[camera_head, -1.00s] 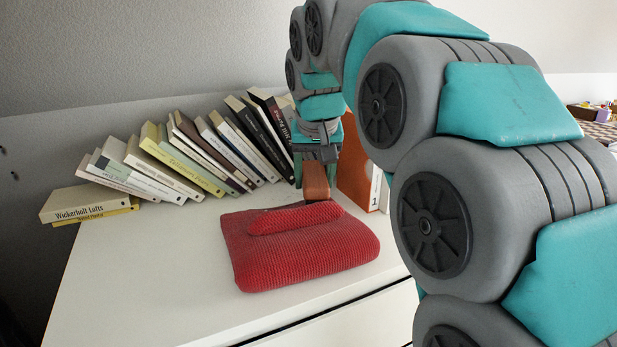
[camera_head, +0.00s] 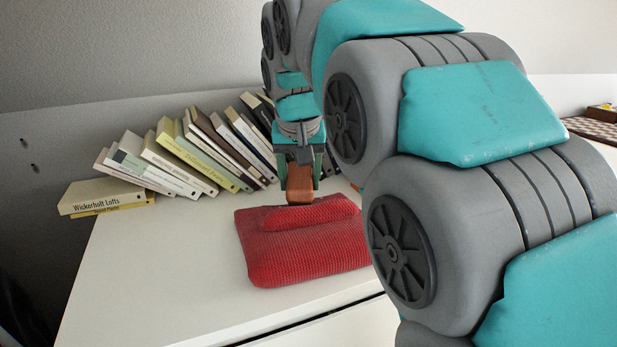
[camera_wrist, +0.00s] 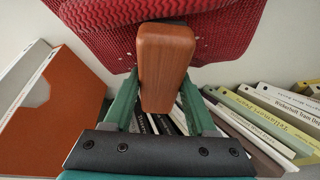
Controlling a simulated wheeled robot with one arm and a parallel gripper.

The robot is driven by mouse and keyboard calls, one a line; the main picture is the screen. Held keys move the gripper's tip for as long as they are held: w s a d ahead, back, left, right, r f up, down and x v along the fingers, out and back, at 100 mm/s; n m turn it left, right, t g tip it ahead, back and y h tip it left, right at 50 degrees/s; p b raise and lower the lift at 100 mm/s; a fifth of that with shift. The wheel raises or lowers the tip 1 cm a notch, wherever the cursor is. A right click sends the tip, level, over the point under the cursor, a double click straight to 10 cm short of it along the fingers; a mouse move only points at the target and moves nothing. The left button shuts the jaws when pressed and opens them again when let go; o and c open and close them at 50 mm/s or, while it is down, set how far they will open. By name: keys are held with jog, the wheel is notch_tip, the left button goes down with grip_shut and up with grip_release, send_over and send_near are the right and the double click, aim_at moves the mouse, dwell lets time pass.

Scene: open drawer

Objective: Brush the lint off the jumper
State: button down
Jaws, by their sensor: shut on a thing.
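The red knitted jumper (camera_head: 300,258) lies folded on the white top, with a rolled or folded part across its back edge. My gripper (camera_head: 301,180) is over the jumper's back edge, shut on a brown wooden brush (camera_head: 299,192) held upright. The brush's lower end is at the back of the folded part; I cannot tell if it touches. In the wrist view the brush (camera_wrist: 165,62) sits between the green fingers, in front of the jumper (camera_wrist: 228,35). Small pale specks show on the knit there. My arm hides the jumper's right edge.
A leaning row of books (camera_head: 200,150) stands along the wall behind and left, with two lying flat (camera_head: 105,197). An orange file (camera_wrist: 52,112) stands behind the jumper. The white top (camera_head: 150,270) is clear at the front left.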

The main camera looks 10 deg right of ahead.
aim_at(268, 196)
jog(key=shift+s+a, duration=0.2)
jog(key=shift+a, duration=0.75)
jog(key=shift+s+a, duration=0.15)
jog(key=shift+a, duration=0.85)
jog(key=shift+s+a, duration=0.2)
jog(key=shift+a, duration=0.75)
jog(key=shift+w+a+f, duration=0.1)
jog(key=shift+w+f, duration=0.1)
jog(key=shift+w, duration=0.45)
jog(key=shift+w+d+f, duration=0.1)
jog(key=shift+w+d, duration=0.05)
jog(key=shift+d, duration=0.85)
jog(key=shift+w+d+f, duration=0.1)
jog(key=shift+w+d, duration=0.05)
jog(key=shift+d, duration=0.85)
jog(key=shift+w+d+r+p, duration=0.1)
jog(key=shift+w+d, duration=0.15)
jog(key=shift+d, duration=0.95)
jog(key=shift+w+d+r+p, duration=0.1)
jog(key=shift+w+d, duration=0.1)
jog(key=shift+d, duration=1.05)
jog(key=shift+w+d+p, duration=0.1)
jog(key=shift+w+d, duration=0.15)
jog(key=shift+d, duration=0.95)
jog(key=shift+f, duration=0.1)
jog(key=shift+a, duration=0.1)
